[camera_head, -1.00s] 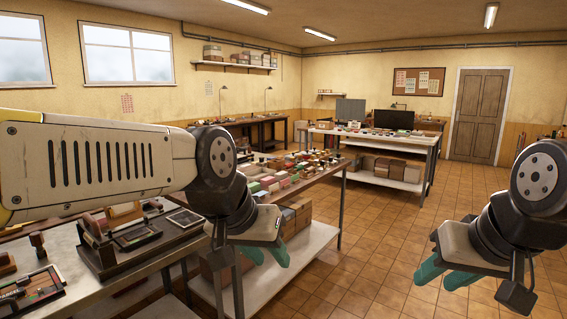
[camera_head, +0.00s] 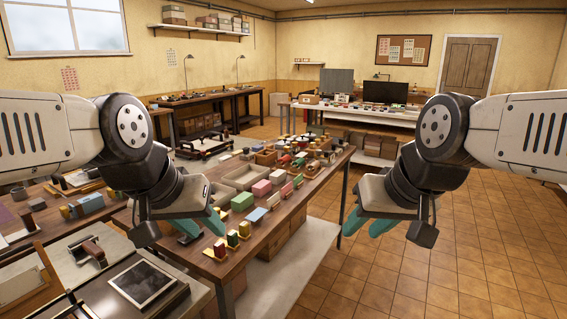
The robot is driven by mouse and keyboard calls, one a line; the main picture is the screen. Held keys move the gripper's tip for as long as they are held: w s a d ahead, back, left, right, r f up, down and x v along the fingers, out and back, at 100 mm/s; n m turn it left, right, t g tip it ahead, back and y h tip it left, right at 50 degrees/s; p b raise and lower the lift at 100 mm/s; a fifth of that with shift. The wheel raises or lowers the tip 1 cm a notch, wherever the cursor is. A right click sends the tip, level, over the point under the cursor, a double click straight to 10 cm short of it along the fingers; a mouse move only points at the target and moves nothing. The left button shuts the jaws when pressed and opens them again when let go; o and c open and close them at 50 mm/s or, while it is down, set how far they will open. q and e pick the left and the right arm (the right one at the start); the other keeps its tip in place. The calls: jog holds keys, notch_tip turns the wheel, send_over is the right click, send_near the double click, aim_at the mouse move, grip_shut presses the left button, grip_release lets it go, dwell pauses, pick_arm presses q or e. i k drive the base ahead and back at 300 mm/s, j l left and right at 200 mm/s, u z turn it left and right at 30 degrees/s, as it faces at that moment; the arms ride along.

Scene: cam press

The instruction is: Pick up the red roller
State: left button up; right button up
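Several small red pieces stand on the long wooden table (camera_head: 318,190) in the middle, among blocks of many colours. One red piece (camera_head: 219,248) sits at the table's near end, beside a yellow one. Another red piece (camera_head: 286,189) lies farther back. They are too small for me to tell which is the red roller. My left gripper (camera_head: 203,226) hangs over the table's near left part, its teal fingers apart and empty. My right gripper (camera_head: 367,225) is past the table's right edge, over the floor, its teal fingers also apart and empty.
A back bench (camera_head: 350,117) holds a monitor. Tiled floor (camera_head: 480,250) is free at the right.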

aim_at(286, 158)
jog(key=u, duration=0.4)
jog(key=i+l+u, duration=0.25)
jog(key=u, duration=0.2)
jog(key=i+l+u, duration=0.2)
jog(key=l+u, duration=0.3)
jog(key=i+l+u, duration=0.1)
jog(key=l, duration=0.4)
jog(key=i+l, duration=0.2)
jog(key=l, duration=0.3)
jog(key=i+l+u, duration=0.15)
jog(key=l, duration=0.9)
jog(key=i+l+u, duration=0.15)
jog(key=l, duration=0.35)
